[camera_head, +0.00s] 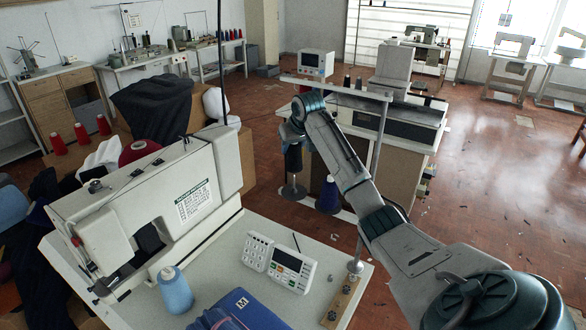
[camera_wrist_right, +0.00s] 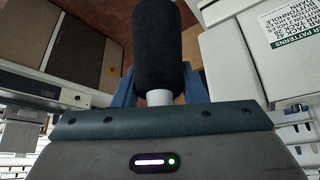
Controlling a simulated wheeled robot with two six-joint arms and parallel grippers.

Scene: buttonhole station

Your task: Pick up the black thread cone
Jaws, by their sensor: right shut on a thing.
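The black thread cone (camera_head: 293,157) shows below my right gripper (camera_head: 294,138) in the head view, above a round disc of the thread stand (camera_head: 293,191). In the right wrist view the black cone (camera_wrist_right: 158,45) fills the top middle, with its pale core end (camera_wrist_right: 159,97) between the blue fingers of my right gripper (camera_wrist_right: 160,90). The gripper is shut on it. I cannot tell whether the cone is clear of the stand. My left gripper is not in view.
A dark blue cone (camera_head: 329,195) stands on the stand beside the black one. The white buttonhole machine (camera_head: 165,205) is at left, with a light blue cone (camera_head: 175,290), a control panel (camera_head: 290,268) and folded blue cloth (camera_head: 240,312) on the table (camera_head: 222,262). A metal pole (camera_head: 372,170) rises near my right arm.

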